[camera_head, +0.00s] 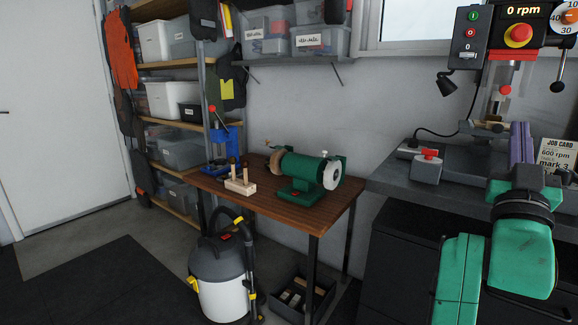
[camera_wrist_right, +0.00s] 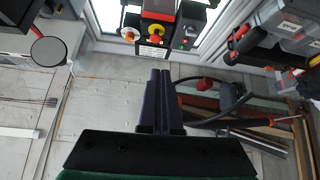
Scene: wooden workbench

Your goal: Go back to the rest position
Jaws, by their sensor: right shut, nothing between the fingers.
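My right gripper (camera_head: 521,135) is at the right of the head view, raised in front of the grey bench, with its purple fingers pointing up. In the right wrist view its two fingers (camera_wrist_right: 159,75) lie together, shut, with nothing between them. My green right arm comes in from the lower right and hides part of the bench. My left gripper is not in the head view.
A drill press with a control box (camera_head: 520,35) stands behind my right gripper. A red-topped grey switch block (camera_head: 428,167) and a job card (camera_head: 557,155) are near it. A green bench grinder (camera_head: 303,168) stands on the wooden workbench (camera_head: 262,211). A vacuum (camera_head: 222,275) stands on the floor; floor at left is clear.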

